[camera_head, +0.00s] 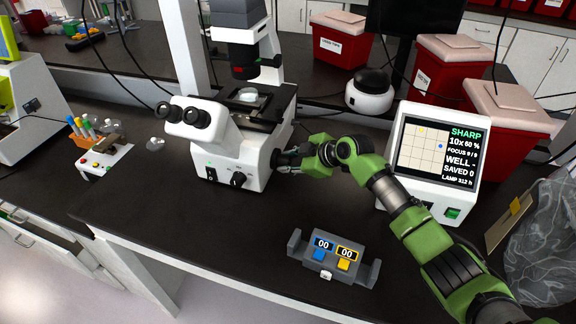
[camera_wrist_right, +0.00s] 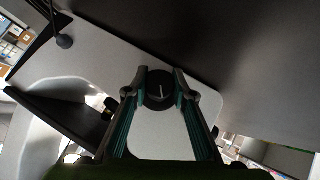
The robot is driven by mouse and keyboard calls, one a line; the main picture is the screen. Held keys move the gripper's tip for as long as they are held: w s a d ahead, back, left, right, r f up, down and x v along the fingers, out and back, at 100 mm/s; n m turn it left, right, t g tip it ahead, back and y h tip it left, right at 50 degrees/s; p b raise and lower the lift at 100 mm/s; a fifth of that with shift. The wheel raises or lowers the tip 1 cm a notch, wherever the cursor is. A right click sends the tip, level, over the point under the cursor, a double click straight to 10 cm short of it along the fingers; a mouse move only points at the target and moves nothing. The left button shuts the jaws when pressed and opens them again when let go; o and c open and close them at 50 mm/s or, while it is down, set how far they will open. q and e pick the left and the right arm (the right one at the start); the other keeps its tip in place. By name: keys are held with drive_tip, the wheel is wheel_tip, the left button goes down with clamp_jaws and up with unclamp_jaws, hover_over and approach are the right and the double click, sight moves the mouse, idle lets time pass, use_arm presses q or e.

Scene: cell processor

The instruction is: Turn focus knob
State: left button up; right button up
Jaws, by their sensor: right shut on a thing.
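The focus knob (camera_wrist_right: 160,90) is a black round dial with a pale line on its face, on the white side of the microscope (camera_head: 225,150). In the right wrist view it sits between the two fingers of my right gripper (camera_wrist_right: 160,88), which is shut on it. In the head view my right gripper (camera_head: 287,160) reaches the microscope's right side from the right, and the knob (camera_head: 276,158) is partly hidden by the fingers. A white monitor (camera_head: 437,150) reads SHARP, 10x, 60 % and what looks like FOCUS 9/9. My left gripper does not show.
A grey counter device (camera_head: 335,262) with blue and yellow buttons stands in front. A small white round device (camera_head: 369,93) stands behind my right arm. Red bins (camera_head: 450,65) line the back right. A tube rack (camera_head: 97,135) stands at left. The bench front left is clear.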

drive_tip(key=shift+f+g+b, duration=0.1)
drive_tip(key=shift+g+b, duration=0.2)
drive_tip(key=shift+g, duration=0.1)
drive_tip(key=o, duration=1.1)
drive_tip(key=shift+s+d+r, duration=0.25)
drive_tip(key=shift+d+r, duration=0.15)
drive_tip(key=shift+r, duration=0.1)
drive_tip(key=v, duration=1)
drive_tip(key=shift+s+d+r, duration=0.2)
drive_tip(key=shift+s, duration=0.1)
